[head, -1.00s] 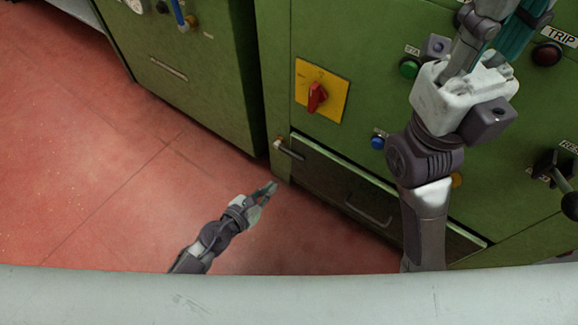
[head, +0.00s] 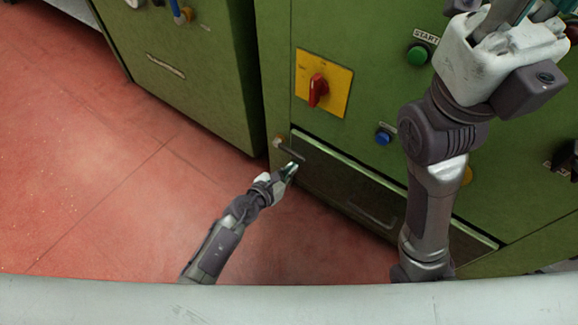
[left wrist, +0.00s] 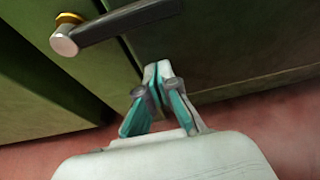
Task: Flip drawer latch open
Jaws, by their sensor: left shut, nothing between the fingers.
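The drawer latch (head: 291,151) is a dark lever with a silver, brass-ringed pivot at its left end, at the drawer's upper left corner. It extends from the pivot across the front of the dark drawer (head: 335,187). In the left wrist view the latch lever (left wrist: 128,20) runs along the top, up and to the right. My left gripper (head: 291,168) is shut and empty, just below the lever in the head view. Its fingertips (left wrist: 157,70) show below the lever in the wrist view, apart from it. My right gripper (head: 530,12) is cut off by the top edge.
The green cabinet carries a red switch on a yellow plate (head: 323,84), a green START button (head: 417,55) and a blue button (head: 383,137). A drawer handle (head: 370,214) sits low on the drawer. The red floor (head: 100,180) is clear at left.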

